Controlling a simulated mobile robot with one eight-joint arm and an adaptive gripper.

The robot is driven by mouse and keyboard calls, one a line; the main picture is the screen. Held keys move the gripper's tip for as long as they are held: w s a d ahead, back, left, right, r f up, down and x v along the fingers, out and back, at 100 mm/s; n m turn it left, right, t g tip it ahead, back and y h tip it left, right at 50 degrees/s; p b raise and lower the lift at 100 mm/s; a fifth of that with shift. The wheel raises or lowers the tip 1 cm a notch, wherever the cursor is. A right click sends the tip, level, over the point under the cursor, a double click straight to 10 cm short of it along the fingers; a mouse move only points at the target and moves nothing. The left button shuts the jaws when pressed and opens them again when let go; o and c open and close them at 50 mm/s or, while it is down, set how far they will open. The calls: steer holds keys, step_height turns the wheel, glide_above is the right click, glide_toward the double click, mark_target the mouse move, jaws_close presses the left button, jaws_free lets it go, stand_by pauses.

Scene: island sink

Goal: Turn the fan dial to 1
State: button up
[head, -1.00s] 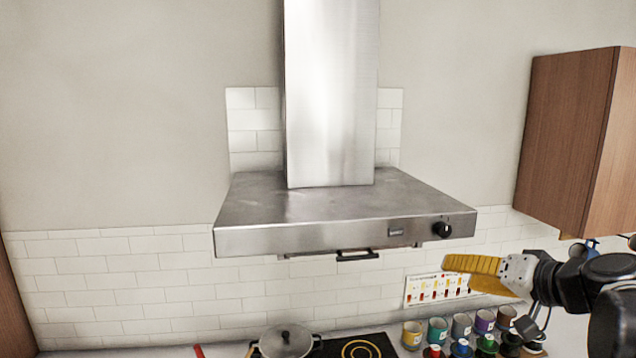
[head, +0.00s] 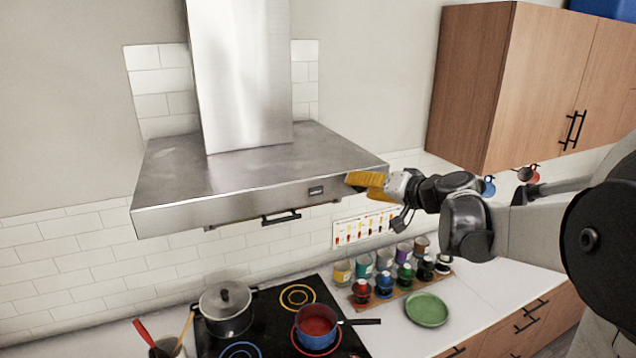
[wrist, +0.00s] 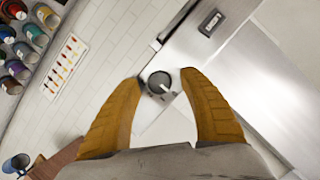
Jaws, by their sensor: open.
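The fan dial (wrist: 159,84) is a round dark knob on the front edge of the steel range hood (head: 210,208). In the wrist view it shows between the two yellow fingertips of my gripper (wrist: 163,88), which stand apart on either side of it. I cannot tell whether either finger touches it. In the head view my gripper (head: 352,180) is at the right end of the hood's front face and hides the dial. The setting marks around the dial are too small to read.
A small display panel (head: 316,190) is on the hood front, left of my gripper. Below are a cooktop with a lidded pot (head: 226,312) and a blue pan (head: 316,328), several jars and a green plate (head: 427,310). A wooden cabinet (head: 500,95) hangs at right.

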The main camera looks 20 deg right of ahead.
steer(key=shift+w+f, duration=0.1)
steer(key=shift+w, duration=0.1)
jaws_close()
steer(key=shift+m+b, duration=0.3)
steer(key=shift+b, duration=0.15)
steer(key=m+y+b, duration=0.1)
steer(key=m+b, duration=0.1)
steer(key=shift+f+b, duration=0.2)
steer(key=shift+b, duration=0.2)
steer(key=m+y+b, duration=0.1)
steer(key=m+b, duration=0.1)
steer(key=m+t+b, duration=0.1)
steer(key=m, duration=0.1)
steer(key=shift+d+r+t+y+b, duration=0.1)
steer(key=shift+t+y+b, duration=0.2)
steer(key=shift+y+b, duration=0.1)
steer(key=shift+r+m, duration=0.1)
steer(key=shift+m, duration=0.2)
